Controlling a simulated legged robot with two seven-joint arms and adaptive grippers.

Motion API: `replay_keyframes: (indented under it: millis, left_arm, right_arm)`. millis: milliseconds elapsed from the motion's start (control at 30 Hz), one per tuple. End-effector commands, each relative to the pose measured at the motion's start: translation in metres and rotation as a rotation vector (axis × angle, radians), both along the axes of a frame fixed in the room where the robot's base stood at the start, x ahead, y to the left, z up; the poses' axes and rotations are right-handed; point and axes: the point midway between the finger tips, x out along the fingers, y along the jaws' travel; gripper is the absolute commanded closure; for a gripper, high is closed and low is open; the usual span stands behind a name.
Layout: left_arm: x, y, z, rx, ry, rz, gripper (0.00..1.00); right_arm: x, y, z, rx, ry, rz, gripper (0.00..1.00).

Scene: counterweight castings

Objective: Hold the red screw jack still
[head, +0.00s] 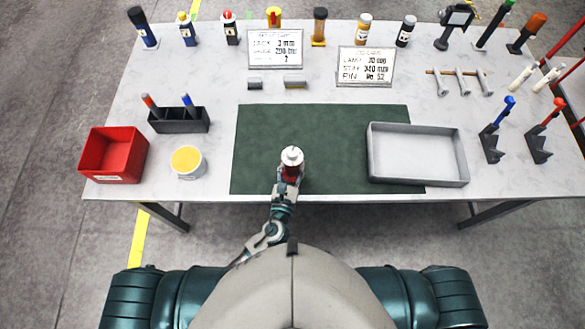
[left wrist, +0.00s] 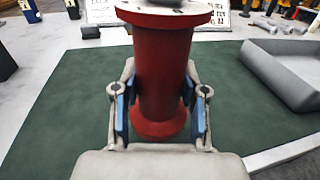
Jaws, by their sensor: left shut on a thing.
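The red screw jack (left wrist: 163,75) stands upright on the green mat (head: 330,130), near the mat's front edge. In the head view its pale round top (head: 292,156) shows, with a little of the red body below it. My left gripper (left wrist: 160,110) reaches in from the front and is shut on the jack's red body, one blue-padded finger on each side. In the head view my left gripper (head: 287,186) hides the jack's lower part. The jack's top is cut off in the left wrist view. My right gripper is not in view.
A grey tray (head: 418,184) lies right of the jack, partly on the mat. A red bin (head: 84,152), a yellow-topped tub (head: 187,176) and a black pen holder (head: 180,127) stand left. Signs, bottles and tools line the back and right. The mat around the jack is clear.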

Motion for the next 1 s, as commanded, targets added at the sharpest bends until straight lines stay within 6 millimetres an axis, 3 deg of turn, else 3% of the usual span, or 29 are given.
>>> replay_keyframes:
  millis: [1000]
  left_arm:
    - [0.052, 0.000, -0.008, -0.001, -0.004, 0.000, 1.00]
  right_arm:
    - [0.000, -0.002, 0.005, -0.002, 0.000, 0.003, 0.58]
